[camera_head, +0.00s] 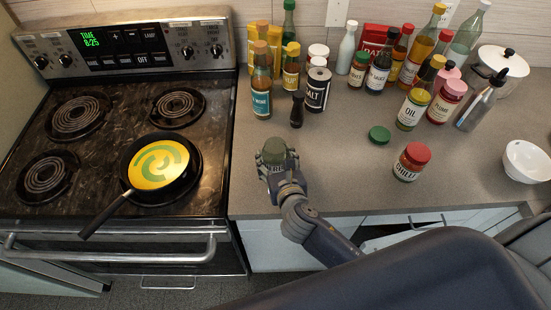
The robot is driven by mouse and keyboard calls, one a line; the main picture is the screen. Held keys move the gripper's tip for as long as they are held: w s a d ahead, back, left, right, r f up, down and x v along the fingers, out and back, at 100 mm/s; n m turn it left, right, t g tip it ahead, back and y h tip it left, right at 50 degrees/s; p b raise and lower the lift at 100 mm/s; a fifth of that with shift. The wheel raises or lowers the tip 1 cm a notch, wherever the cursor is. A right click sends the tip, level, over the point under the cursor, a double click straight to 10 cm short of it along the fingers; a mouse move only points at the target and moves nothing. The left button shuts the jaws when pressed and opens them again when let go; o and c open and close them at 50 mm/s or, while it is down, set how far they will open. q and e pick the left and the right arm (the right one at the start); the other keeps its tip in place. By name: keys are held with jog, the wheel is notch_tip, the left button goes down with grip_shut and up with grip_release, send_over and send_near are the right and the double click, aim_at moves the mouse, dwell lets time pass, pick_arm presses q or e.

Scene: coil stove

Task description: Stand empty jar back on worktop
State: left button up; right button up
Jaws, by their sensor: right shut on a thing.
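In the head view my right gripper (275,165) is shut on a jar (273,150) with a green-grey top, over the worktop (330,180) just right of the stove. Part of a label shows on the jar; the fingers hide the rest. I cannot tell whether the jar's base touches the worktop. A loose green lid (379,135) lies on the worktop to the right. My left gripper is not in view.
A pan (190,178) with yellow and green contents sits on the stove's right front coil. A red-lidded jar (412,161), a white bowl (527,161) and a dark pepper mill (297,110) stand on the worktop. Several bottles line the back. The worktop's front middle is clear.

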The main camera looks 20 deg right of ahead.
jog(key=shift+f, duration=0.35)
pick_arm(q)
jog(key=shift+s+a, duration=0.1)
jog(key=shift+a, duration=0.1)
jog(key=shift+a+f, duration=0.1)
pick_arm(e)
jog(key=shift+f, duration=0.15)
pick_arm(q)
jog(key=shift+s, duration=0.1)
pick_arm(e)
jog(key=o, duration=1.3)
jog(key=shift+c, duration=0.2)
jog(key=shift+s, duration=0.1)
jog(key=b+v, duration=0.1)
jog(key=v, duration=0.9)
jog(key=shift+s+r+b, duration=0.2)
jog(key=shift+s+b, duration=0.1)
jog(key=shift+s, duration=0.05)
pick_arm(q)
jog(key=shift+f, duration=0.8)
pick_arm(e)
jog(key=shift+s+a+r, duration=0.1)
jog(key=shift+s+r, duration=0.15)
jog(key=shift+s, duration=0.2)
